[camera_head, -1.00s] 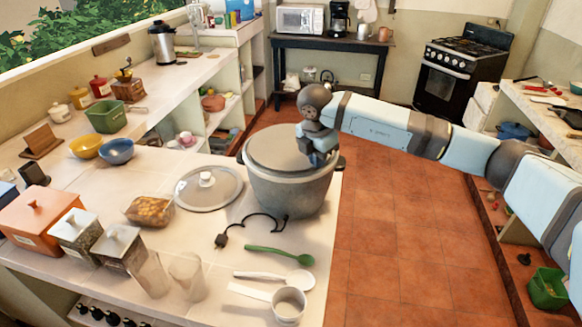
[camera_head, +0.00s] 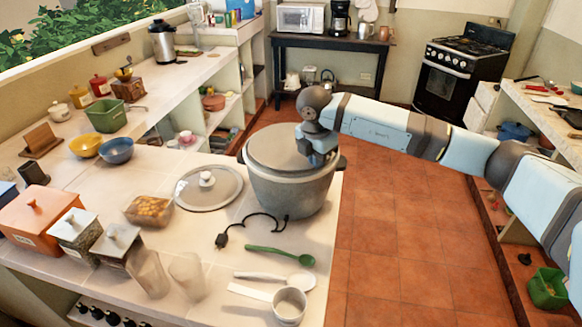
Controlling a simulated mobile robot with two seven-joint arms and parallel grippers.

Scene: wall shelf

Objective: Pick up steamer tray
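A large grey pot (camera_head: 290,192) stands near the right edge of the counter, with dark side handles. A flat grey disc (camera_head: 275,146), which may be the steamer tray, fills its top opening; I cannot tell how deep it sits. My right gripper (camera_head: 318,158) points down at the right side of the pot's rim, in front of part of the rim and disc. Its fingertips are too small and hidden to tell whether they are open or hold anything. My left gripper is out of view.
A glass lid (camera_head: 208,188) lies left of the pot. A dark cord (camera_head: 262,217), green spoon (camera_head: 280,254), white spoon (camera_head: 298,281) and white measuring cup (camera_head: 289,305) lie in front. A food container (camera_head: 149,210) sits further left. Open floor (camera_head: 400,230) lies right of the counter.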

